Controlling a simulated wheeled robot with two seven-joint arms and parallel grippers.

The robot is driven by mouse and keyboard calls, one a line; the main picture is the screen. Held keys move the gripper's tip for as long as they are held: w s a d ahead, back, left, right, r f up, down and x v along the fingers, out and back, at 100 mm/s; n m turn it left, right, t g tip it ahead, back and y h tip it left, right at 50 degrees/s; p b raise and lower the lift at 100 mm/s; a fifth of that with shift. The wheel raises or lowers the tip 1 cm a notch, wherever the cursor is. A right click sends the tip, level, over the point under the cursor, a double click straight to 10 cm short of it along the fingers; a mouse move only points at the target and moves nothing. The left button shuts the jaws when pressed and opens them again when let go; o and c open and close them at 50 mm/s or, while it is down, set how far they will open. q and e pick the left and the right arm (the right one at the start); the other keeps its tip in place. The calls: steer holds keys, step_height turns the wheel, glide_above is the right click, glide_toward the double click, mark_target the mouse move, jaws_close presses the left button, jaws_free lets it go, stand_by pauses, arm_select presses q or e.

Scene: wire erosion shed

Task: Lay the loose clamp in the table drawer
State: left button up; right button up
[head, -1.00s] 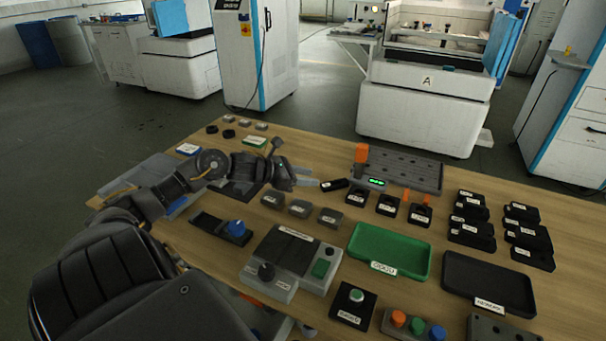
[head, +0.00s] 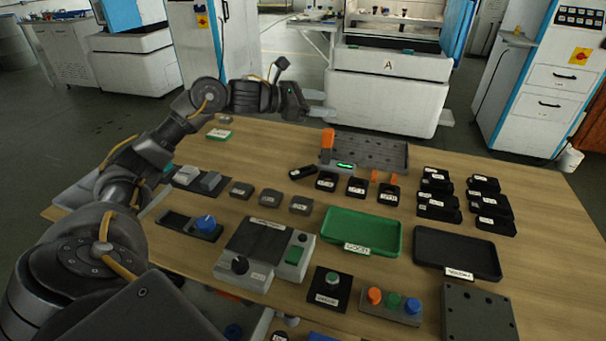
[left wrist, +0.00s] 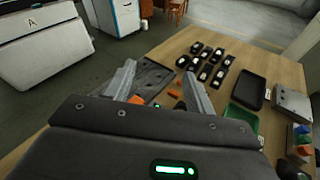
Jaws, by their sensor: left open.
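A small black piece (head: 302,172), which looks like the loose clamp, lies tilted on the table left of the plate with holes. I cannot make out its details. My left gripper (head: 316,104) is open and empty, raised above the table's far edge, beyond and above the black piece. In the left wrist view its two fingers (left wrist: 160,85) are apart with nothing between them. The table drawer (head: 250,325) shows in part below the table's front edge, pulled out, with small items in it; my arm and the tabletop hide much of it. My right gripper is not seen.
The plate with holes (head: 372,150) has an orange part at its left. Several black labelled blocks (head: 437,205) stand at the right. A green tray (head: 335,232), a black tray (head: 425,262) and a grey control box (head: 228,270) fill the front. Bare wood lies at the back left.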

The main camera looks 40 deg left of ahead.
arm_select(q)
steer(key=w+d+r+m+g, duration=0.1)
steer(key=d+r+g, duration=0.1)
steer(key=d, duration=0.1)
steer(key=n+g+y+b, duration=0.2)
steer(key=n+g+y, duration=0.3)
steer(key=g+y, duration=0.2)
glide_above(298, 172)
step_height(298, 172, down, 18)
steer(key=shift+s+r, duration=0.15)
steer(key=shift+r, duration=0.05)
steer(key=shift+d+f, duration=0.1)
steer(key=shift+f, duration=0.25)
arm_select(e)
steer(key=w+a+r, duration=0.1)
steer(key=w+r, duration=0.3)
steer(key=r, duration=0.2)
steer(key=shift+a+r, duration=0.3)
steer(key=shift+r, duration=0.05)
